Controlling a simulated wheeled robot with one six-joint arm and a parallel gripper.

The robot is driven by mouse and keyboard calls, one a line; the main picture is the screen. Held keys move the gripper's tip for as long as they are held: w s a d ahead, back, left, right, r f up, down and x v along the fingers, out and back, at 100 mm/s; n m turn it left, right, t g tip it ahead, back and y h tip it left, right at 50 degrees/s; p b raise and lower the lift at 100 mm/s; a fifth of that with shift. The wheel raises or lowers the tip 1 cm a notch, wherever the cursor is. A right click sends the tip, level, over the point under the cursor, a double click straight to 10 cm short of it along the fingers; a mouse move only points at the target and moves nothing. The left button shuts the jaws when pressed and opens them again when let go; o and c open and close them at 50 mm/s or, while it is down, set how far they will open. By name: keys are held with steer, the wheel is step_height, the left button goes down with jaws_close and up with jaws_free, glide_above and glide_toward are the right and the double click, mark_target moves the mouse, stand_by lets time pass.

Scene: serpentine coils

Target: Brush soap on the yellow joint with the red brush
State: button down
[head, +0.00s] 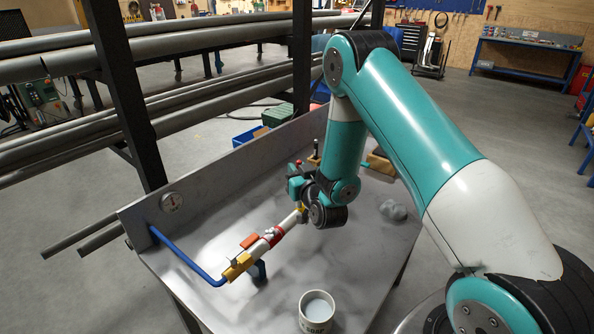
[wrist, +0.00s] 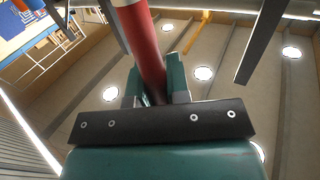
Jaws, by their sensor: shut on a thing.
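My gripper (head: 297,188) is above the worktable, past the upper right end of the pipe run. In the wrist view its teal fingers (wrist: 156,88) are shut on the red handle of the brush (wrist: 147,45). The bristles cannot be made out. The yellow joint (head: 238,266) is at the lower left end of the white pipe run, where the blue pipe meets it, well apart from my gripper. A smaller yellow part (head: 302,210) shows at the other end, near my wrist. A white soap pot (head: 316,311) stands at the table's front, with pale contents.
The metal worktable (head: 215,226) has a raised back panel with a round gauge (head: 172,202). A blue pipe (head: 186,257) bends down from the panel. A grey cloth (head: 393,210) lies at the right. A pipe rack (head: 130,90) stands behind. The table right of the pipe is mostly clear.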

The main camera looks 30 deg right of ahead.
steer(key=shift+f+b, duration=0.5)
stand_by(0.3)
steer(key=shift+w+d+r+b, duration=0.1)
steer(key=shift+w+d+b, duration=0.2)
steer(key=shift+d+b, duration=0.55)
steer(key=shift+a+b, duration=0.15)
steer(key=shift+b, duration=0.2)
steer(key=shift+w+d+b, duration=0.25)
steer(key=shift+d+b, duration=0.35)
steer(key=shift+b, duration=0.1)
steer(key=shift+w+d+r+p, duration=0.1)
steer(key=shift+d+p, duration=0.1)
steer(key=shift+p, duration=0.3)
